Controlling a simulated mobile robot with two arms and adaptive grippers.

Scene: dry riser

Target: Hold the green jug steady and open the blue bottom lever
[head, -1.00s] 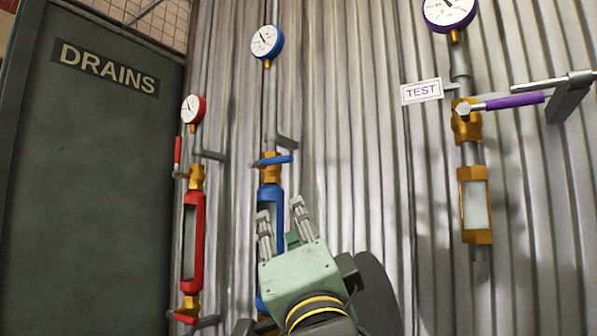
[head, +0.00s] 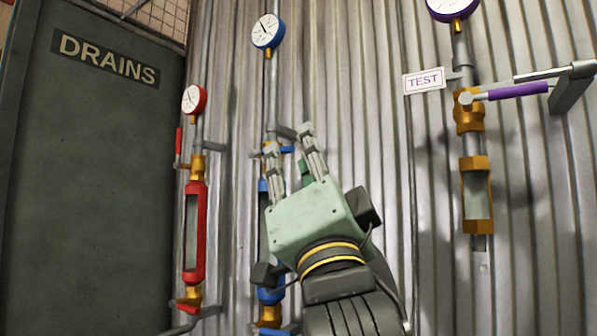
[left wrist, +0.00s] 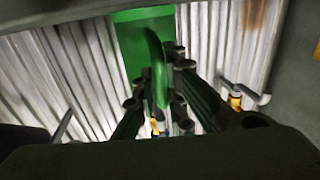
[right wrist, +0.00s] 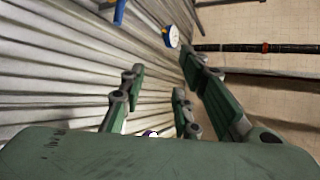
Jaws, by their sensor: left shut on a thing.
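The green jug (left wrist: 135,45) shows only in the left wrist view, upright-looking behind its curved handle. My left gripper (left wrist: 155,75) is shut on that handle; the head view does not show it. The blue bottom lever (head: 277,330) is at the lower edge of the head view, under the blue sight tube, partly cut off. My right gripper (head: 290,140) is open and empty, well above that lever and in front of the blue column near its upper blue lever (head: 287,150). In the right wrist view, my right gripper (right wrist: 160,68) has nothing between its fingers.
A red column (head: 195,230) stands left of the blue one, beside the dark DRAINS panel (head: 90,180). A purple-levered test column (head: 470,115) with a projecting handle is at the right. Corrugated wall lies behind. The blue gauge (right wrist: 170,37) shows beyond my right fingers.

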